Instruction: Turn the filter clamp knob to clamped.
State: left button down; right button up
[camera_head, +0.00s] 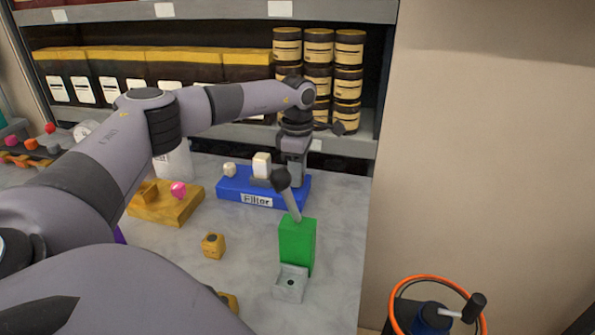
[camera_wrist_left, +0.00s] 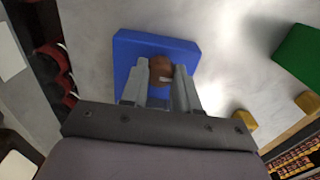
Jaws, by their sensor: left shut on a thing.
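The blue filter block (camera_head: 232,190), labelled "Filter", lies on the grey worktop. It carries a small pale knob (camera_head: 229,170) at its left and a whitish block (camera_head: 262,163) near its middle. My left gripper (camera_head: 288,180) reaches down over the block's right end. In the left wrist view, its two fingers are closed around a rounded brown knob (camera_wrist_left: 161,69) with a pale mark, above the blue block (camera_wrist_left: 128,55). In the head view the gripper hides this brown knob. I cannot tell the knob's turn position. My right gripper is not in view.
A green box (camera_head: 297,245) with a dark-tipped lever stands close in front. A wooden block with a pink knob (camera_head: 178,189) and a small yellow block (camera_head: 213,245) are to the left. Shelves with jars (camera_head: 318,80) rise behind.

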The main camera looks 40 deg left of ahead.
pick_arm(q)
jog(key=n+p, duration=0.3)
jog(key=shift+r, duration=0.2)
jog(key=n+p, duration=0.1)
jog(key=n, duration=0.2)
jog(key=shift+p, duration=0.35)
jog(key=shift+f+n+p, duration=0.1)
jog(key=shift+n+p, duration=0.3)
jog(key=shift+n, duration=0.6)
jog(key=n, duration=0.4)
jog(key=shift+f+n, duration=0.1)
jog(key=shift+n, duration=0.2)
jog(key=n, duration=0.5)
jog(key=shift+n, duration=0.3)
jog(key=c, duration=0.8)
grip_release()
